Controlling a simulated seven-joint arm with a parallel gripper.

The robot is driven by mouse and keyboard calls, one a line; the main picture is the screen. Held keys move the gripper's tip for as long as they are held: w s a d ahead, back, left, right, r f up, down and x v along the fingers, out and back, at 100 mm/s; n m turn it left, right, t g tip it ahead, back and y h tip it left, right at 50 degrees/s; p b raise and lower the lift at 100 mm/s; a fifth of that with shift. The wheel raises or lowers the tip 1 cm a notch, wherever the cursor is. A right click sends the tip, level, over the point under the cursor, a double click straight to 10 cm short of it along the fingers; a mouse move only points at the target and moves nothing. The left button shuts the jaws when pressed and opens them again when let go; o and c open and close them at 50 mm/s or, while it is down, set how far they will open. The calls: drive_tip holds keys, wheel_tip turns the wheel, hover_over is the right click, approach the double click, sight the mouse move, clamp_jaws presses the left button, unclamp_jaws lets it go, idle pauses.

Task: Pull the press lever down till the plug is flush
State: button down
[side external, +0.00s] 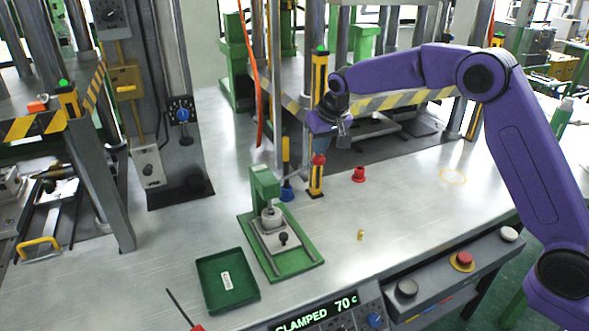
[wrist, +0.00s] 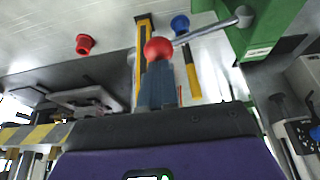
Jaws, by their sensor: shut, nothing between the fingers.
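The green press (side external: 264,188) stands on a green base plate. Its lever (wrist: 208,30) is a metal rod ending in a red ball knob (wrist: 158,48); the knob also shows in the side external view (side external: 319,159). My gripper (side external: 321,146) is shut and empty, pointing down just above the knob. In the wrist view my closed fingers (wrist: 158,68) overlap the knob's edge; I cannot tell whether they touch it.
A yellow-black post (side external: 316,184) and a blue cup (side external: 287,194) stand close to the lever. A red cup (side external: 359,174), a small brass piece (side external: 361,235) and a green tray (side external: 203,273) are on the table. The table's right side is mostly clear.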

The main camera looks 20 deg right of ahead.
sight(322, 161)
drive_tip(key=shift+f, duration=3.2)
drive_tip(key=shift+r, duration=5.7)
drive_tip(key=shift+s+a, duration=0.15)
drive_tip(key=shift+s, duration=0.1)
drive_tip(key=s+a+n+g+y, duration=0.15)
drive_tip(key=s+n, duration=0.45)
drive_tip(key=s, duration=1.5)
drive_tip(key=s+d+f+n+g, duration=0.1)
drive_tip(key=s+d, duration=0.3)
drive_tip(key=s, duration=0.5)
drive_tip(key=s+d+f+n+g, duration=0.1)
drive_tip(key=s+d+f+n, duration=0.1)
drive_tip(key=s, duration=0.7)
drive_tip(key=s+d+f+n+g+h, duration=0.1)
drive_tip(key=s+d+f+n, duration=0.1)
drive_tip(key=s+d, duration=0.5)
drive_tip(key=shift+s+n, duration=0.8)
drive_tip(key=shift+s, duration=0.15)
